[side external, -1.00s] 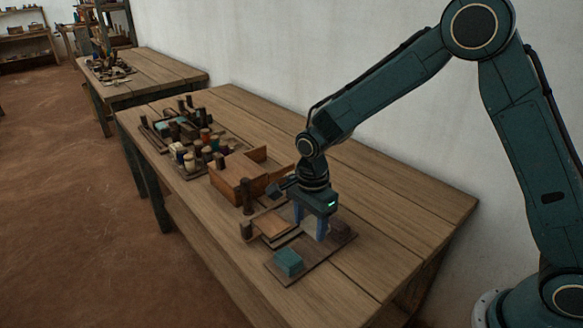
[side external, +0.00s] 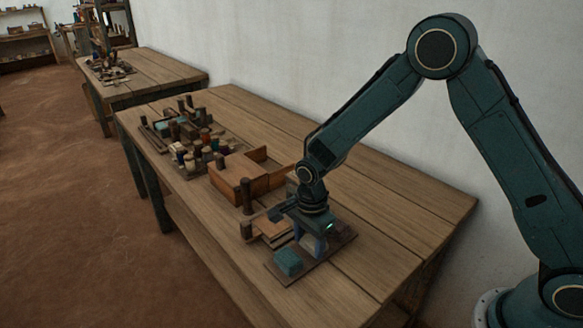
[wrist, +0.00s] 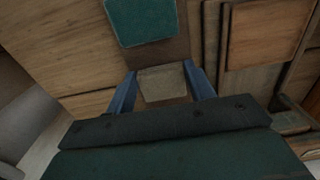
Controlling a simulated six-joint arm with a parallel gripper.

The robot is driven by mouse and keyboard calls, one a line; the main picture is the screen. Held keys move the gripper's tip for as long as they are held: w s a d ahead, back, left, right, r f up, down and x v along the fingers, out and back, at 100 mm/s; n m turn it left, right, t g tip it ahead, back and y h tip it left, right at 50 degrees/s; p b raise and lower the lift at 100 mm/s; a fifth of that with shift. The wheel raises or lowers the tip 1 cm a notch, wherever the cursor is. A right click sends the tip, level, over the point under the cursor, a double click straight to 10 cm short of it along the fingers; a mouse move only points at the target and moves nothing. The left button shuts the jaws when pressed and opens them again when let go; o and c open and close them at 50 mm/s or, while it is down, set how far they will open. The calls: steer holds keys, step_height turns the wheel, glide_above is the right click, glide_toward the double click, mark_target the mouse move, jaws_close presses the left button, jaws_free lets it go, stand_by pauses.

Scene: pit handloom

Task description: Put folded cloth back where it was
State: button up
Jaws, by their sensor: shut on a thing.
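A beige-grey folded cloth (wrist: 163,85) sits between the two blue fingers of my gripper (wrist: 160,72) in the wrist view. My gripper is shut on it. In the side external view my gripper (side external: 309,243) is low over the middle of a dark flat board (side external: 277,270). The cloth is mostly hidden there by the fingers, and I cannot tell whether it touches the board. A teal folded block (side external: 288,262) lies at the board's near end, apart from my gripper; it also shows in the wrist view (wrist: 142,20).
A flat wooden piece with a tan top (side external: 272,226) lies just left of the board. An open wooden box (side external: 238,181) and a dark upright peg (side external: 246,196) stand beyond it. Several spools (side external: 198,152) crowd farther back. The bench's right side (side external: 395,235) is clear.

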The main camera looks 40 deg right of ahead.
mark_target(309, 244)
steer(key=shift+f, duration=0.1)
steer(key=o, duration=1)
steer(key=shift+r, duration=6.15)
